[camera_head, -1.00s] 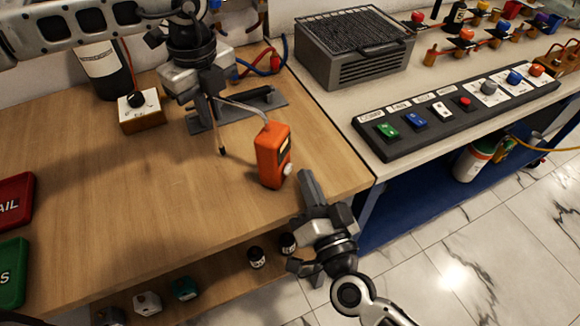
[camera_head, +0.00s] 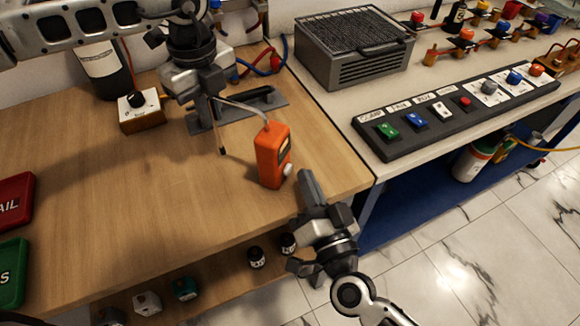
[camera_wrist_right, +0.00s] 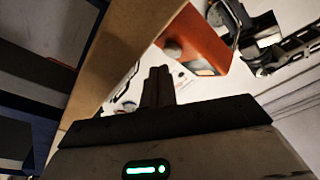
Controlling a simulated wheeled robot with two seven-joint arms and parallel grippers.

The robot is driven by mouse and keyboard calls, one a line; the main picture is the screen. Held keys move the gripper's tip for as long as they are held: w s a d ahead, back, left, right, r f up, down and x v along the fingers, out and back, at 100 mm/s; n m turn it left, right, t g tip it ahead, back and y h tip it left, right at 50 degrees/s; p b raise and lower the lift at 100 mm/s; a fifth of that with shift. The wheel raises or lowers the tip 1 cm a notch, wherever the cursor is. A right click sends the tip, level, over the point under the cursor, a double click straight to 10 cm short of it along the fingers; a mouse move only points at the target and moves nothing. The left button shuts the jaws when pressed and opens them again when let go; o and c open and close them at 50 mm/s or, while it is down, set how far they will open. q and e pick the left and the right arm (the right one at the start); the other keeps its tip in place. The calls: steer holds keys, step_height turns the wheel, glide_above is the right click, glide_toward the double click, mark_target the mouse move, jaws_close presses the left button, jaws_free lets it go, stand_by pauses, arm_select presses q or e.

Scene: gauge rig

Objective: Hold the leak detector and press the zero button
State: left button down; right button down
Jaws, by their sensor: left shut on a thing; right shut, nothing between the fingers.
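The orange leak detector (camera_head: 268,156) stands upright near the table's front right edge, with a grey bent neck rising from its top. My left gripper (camera_head: 208,94) is shut on the far end of this neck, above the table; a thin dark rod hangs below its fingers. The pale round zero button (camera_head: 288,169) is on the detector's right side. My right gripper (camera_head: 306,174) is shut and empty, its fingertips just right of the button, apparently with a small gap. The right wrist view shows the detector (camera_wrist_right: 204,42) and button (camera_wrist_right: 172,48) beyond the fingertips (camera_wrist_right: 158,72).
A dark stand (camera_head: 262,103) lies behind the detector, with a wooden box with a black knob (camera_head: 140,108) to the left. A black button panel (camera_head: 455,112) and a grey grille box (camera_head: 355,50) are on the right bench.

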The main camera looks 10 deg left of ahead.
steer(key=shift+a, duration=0.1)
steer(key=shift+w+a, duration=0.15)
steer(key=shift+a, duration=0.15)
steer(key=shift+w+a, duration=0.15)
steer(key=shift+a, duration=0.3)
stand_by(0.6)
steer(key=shift+d, duration=0.1)
steer(key=shift+s+d, duration=0.3)
steer(key=shift+d, duration=0.45)
steer(key=shift+s+d, duration=0.25)
steer(key=shift+d, duration=0.55)
steer(key=shift+s+d, duration=0.3)
steer(key=shift+d, duration=0.5)
steer(key=shift+s+d, duration=0.25)
steer(key=shift+d, duration=0.55)
